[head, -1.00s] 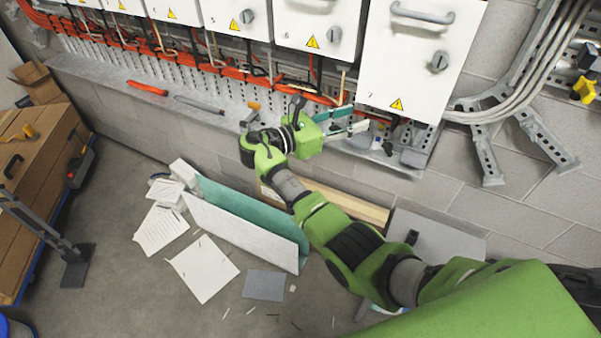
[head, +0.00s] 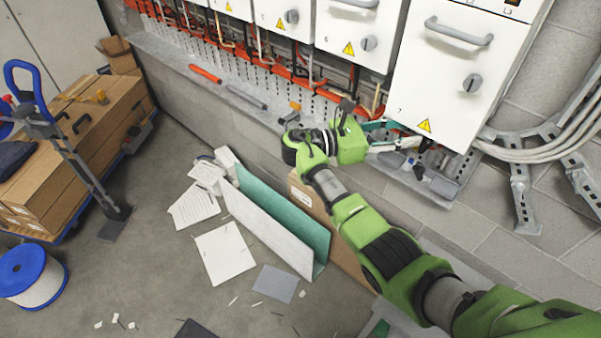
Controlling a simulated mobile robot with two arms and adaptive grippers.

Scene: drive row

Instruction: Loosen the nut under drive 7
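Drive 7 (head: 445,75) is a white cabinet with a grey handle, a round grey knob and a yellow warning triangle, at the upper right in the head view. My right gripper (head: 404,135) is at the cabinet's lower left edge, with its fingers pointing right. The fingers look apart and I see nothing held between them. Dark cable ends (head: 425,146) hang under the drive, just beyond the fingertips. I cannot make out the nut; it is hidden or too small. My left gripper is not in view.
A grey ledge (head: 168,56) runs below the drives, with an orange-handled tool (head: 205,74) and a grey tool (head: 246,97) on it. Grey conduits (head: 515,150) curve at the right. Boxes stand left.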

